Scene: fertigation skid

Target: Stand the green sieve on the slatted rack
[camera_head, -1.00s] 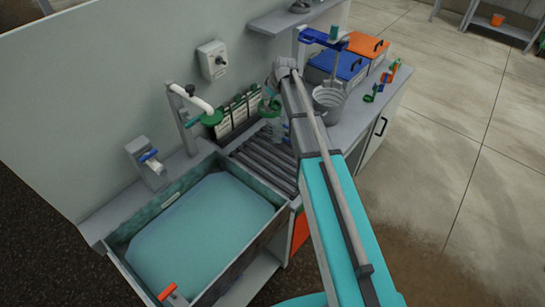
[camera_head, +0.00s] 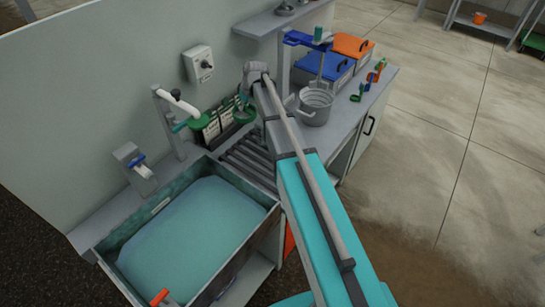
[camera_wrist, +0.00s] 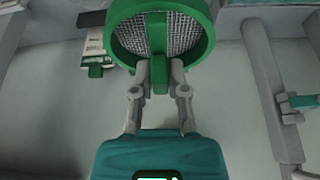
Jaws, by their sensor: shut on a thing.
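The green sieve (camera_wrist: 185,35) is a round green rim with a grey mesh and a cross bar. My gripper (camera_wrist: 160,68) is shut on its green handle, at the near side of the rim in the wrist view. In the head view the sieve (camera_head: 244,114) is small and partly hidden by my arm, over the back part of the slatted rack, near the wall. The slatted rack (camera_head: 246,158) is a set of dark grey bars between the basin and the worktop. My arm covers its right side. I cannot tell the gap between sieve and rack.
A water-filled basin (camera_head: 105,258) stands left of the rack. A tap with a green ring (camera_head: 197,122) and dark hanging cards (camera_head: 222,126) are close behind the rack. A grey bucket (camera_head: 315,105), a blue box (camera_head: 327,64) and an orange box (camera_head: 352,46) stand to the right.

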